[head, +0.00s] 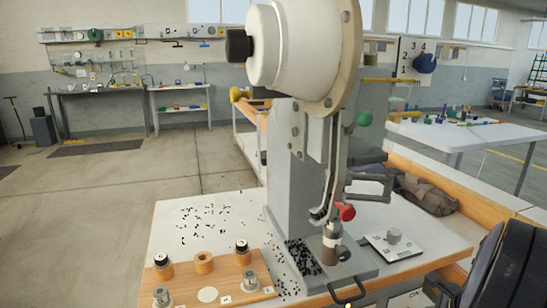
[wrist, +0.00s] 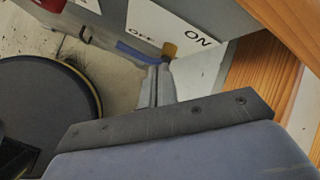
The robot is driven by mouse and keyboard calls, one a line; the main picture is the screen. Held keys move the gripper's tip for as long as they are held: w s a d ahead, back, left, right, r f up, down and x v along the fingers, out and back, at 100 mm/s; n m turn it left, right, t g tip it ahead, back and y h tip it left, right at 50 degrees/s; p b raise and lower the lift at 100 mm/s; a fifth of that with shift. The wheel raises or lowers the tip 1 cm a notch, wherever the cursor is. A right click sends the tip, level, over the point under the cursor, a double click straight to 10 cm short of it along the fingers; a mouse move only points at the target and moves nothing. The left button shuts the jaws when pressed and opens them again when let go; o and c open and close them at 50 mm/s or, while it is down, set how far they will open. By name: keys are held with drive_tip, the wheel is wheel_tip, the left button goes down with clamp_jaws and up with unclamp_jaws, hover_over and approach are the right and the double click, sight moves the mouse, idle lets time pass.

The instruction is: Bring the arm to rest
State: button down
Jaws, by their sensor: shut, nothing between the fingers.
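In the wrist view my gripper (wrist: 159,72) points away from the camera with its two thin grey fingers together and nothing between them. The fingertips appear close to a white switch plate (wrist: 187,22) marked OFF and ON, with a small amber-brown knob (wrist: 169,49) beside the tips. I cannot tell whether they touch. In the head view part of my dark arm (head: 497,268) shows at the lower right, and the fingers are not clearly visible. The ON plate (head: 410,298) shows at the bottom edge there.
A large eyelet press (head: 290,170) stands on the white-topped bench (head: 175,215). A wooden holder (head: 222,285) with several dies is at the front left, a small plate (head: 395,246) right of the press. Loose black eyelets (head: 205,222) lie on the bench. Open floor (head: 110,185) is left.

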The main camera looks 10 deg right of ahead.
drive_tip(key=shift+r+y+p, duration=0.25)
drive_tip(key=shift+y+p, duration=0.15)
drive_tip(key=shift+p, duration=0.1)
drive_tip(key=shift+w+f, duration=0.1)
